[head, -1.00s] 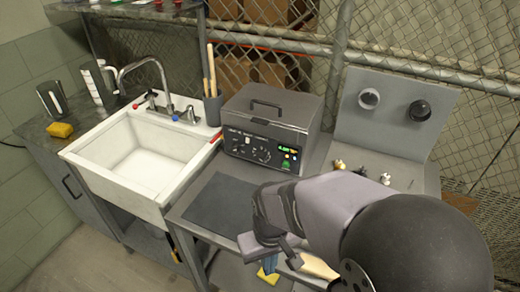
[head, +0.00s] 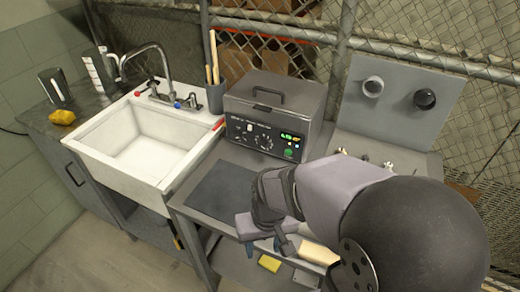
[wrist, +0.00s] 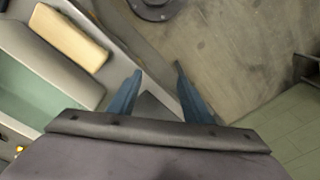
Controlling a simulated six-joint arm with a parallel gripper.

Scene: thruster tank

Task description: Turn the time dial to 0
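The ultrasonic-cleaner-like grey box (head: 274,104) stands at the back of the bench, with its lid closed and a handle on top. Its dark front panel (head: 262,136) carries small dials (head: 264,141) with white marks and a lit green display (head: 291,137). Which dial is the time dial, and where it points, is too small to read. My gripper (head: 263,248) is in front of and below the panel, near the bench's front edge, apart from the box. In the wrist view my gripper (wrist: 158,72) has two blue fingers spread apart with nothing between them.
A dark mat (head: 222,198) lies on the bench before the box. A yellow sponge (head: 270,263) and a tan block (wrist: 68,38) are low down near my gripper.

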